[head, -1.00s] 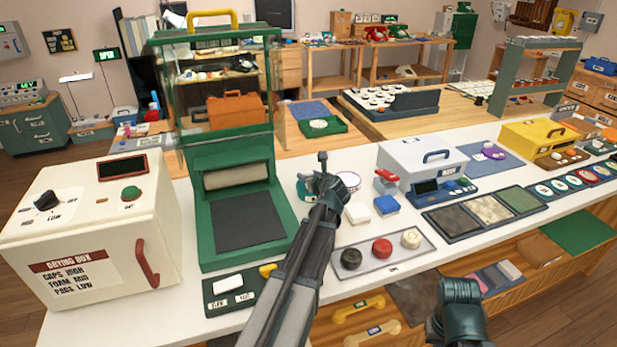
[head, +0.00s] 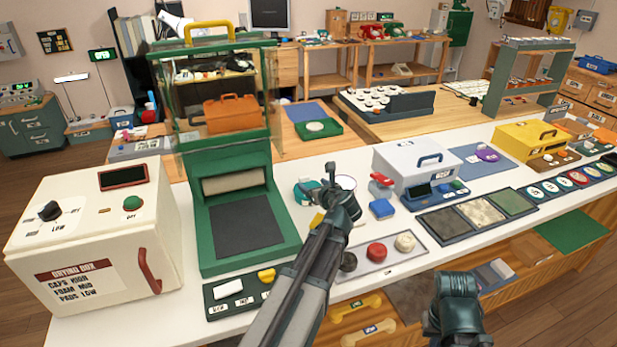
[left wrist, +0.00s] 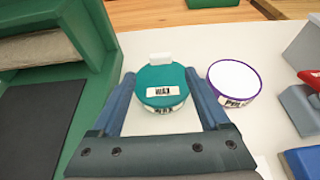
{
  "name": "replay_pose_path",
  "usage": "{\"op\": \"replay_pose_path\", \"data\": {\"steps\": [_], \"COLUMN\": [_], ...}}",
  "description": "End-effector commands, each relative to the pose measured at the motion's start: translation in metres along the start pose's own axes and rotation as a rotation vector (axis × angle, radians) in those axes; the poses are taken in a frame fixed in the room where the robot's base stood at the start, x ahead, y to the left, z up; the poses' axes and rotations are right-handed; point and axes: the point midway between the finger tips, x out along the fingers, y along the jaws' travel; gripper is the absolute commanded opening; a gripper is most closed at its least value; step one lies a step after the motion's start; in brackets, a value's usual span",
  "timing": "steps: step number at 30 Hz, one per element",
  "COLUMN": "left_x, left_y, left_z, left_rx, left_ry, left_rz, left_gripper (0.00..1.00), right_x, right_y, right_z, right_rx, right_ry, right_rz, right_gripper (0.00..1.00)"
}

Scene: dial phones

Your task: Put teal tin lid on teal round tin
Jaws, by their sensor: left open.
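The teal round tin (left wrist: 162,105) stands upright on the white counter in the left wrist view, with a label on its side. A teal disc with a label, the teal tin lid (left wrist: 160,78), covers its top; a small pale tab stands at its far edge. I cannot tell if the lid is fully seated. The teal tin also shows in the head view (head: 303,193), partly hidden by my arm. My left gripper (head: 337,183) is open, its fingers reaching toward either side of the tin in the left wrist view.
A purple-rimmed round tin (left wrist: 234,80) with a white top stands close right of the teal tin. A green press (head: 240,220) is to the left. A white case (head: 415,162), a blue block (head: 382,208) and a tray of knobs (head: 378,262) are to the right.

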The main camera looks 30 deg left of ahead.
Motion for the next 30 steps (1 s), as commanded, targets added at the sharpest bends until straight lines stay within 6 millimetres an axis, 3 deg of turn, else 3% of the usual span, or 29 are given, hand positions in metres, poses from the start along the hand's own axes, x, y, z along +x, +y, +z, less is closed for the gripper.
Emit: {"op": "replay_pose_path", "data": {"steps": [1,7,26,30], "left_x": [-0.012,-0.031,-0.034,-0.042], "left_y": [0.001,0.0,0.0,0.0], "left_z": [0.002,0.001,0.001,0.02], "left_rx": [0.002,0.0,0.0,0.0], "left_ry": [-0.001,0.0,0.0,0.0], "left_rz": [-0.003,-0.001,0.0,0.0], "left_gripper": [0.79,0.79,0.79,0.79], "right_x": [-0.006,-0.012,-0.014,-0.034], "right_y": [0.001,0.001,0.001,0.003], "right_z": [0.0,0.001,0.001,0.002], "right_rx": [0.0,0.0,0.0,0.0], "right_ry": [0.0,0.0,0.0,0.0], "right_rz": [0.0,0.0,0.0,0.0], "right_gripper": [0.0,0.0,0.0,0.0]}}
